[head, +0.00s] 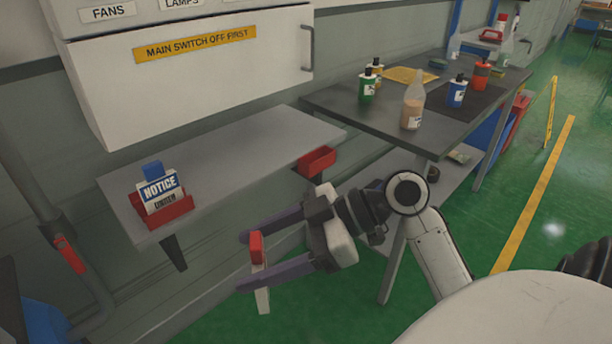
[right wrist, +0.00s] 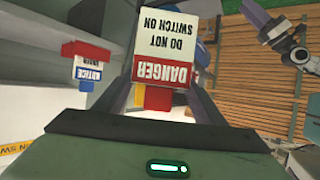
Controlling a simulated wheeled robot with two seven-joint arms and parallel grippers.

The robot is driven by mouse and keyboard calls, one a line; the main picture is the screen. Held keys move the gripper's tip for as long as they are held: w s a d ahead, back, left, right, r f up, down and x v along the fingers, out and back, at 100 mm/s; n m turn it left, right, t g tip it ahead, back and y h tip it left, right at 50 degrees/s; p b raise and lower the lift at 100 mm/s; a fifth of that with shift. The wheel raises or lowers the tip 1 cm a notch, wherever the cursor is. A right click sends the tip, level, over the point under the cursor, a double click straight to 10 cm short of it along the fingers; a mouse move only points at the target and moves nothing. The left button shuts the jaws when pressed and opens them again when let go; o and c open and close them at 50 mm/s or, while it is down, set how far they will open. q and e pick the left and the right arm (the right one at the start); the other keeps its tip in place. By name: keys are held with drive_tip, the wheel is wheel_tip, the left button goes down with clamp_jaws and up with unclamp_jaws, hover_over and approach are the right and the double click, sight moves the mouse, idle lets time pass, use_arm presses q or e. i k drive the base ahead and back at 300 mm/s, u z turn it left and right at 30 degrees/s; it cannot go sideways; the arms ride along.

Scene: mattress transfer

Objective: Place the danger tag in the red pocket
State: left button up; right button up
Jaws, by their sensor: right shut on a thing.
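My right gripper (head: 253,262) is shut on the danger tag, held in the air in front of the grey shelf. In the head view the danger tag (head: 257,249) is nearly edge-on, red above and white below. In the right wrist view the danger tag (right wrist: 163,50) appears upside down, reading "DANGER DO NOT SWITCH ON". One red pocket (head: 175,214) at the shelf's left end holds a blue and white notice tag (head: 159,190). Another red pocket (head: 317,162) sits at the shelf's right front edge; its inside is hard to see. What seems my left gripper (right wrist: 257,17) shows at the right wrist view's upper right.
The grey shelf (head: 225,165) is bare between the pockets, below a white cabinet (head: 195,75). A dark table (head: 340,100) at right bears several bottles. A grey pipe (head: 40,200) stands at the left. Green floor is open beyond the table.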

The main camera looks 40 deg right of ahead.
sight(316, 166)
drive_tip(key=z, duration=0.7)
drive_tip(key=i, duration=1)
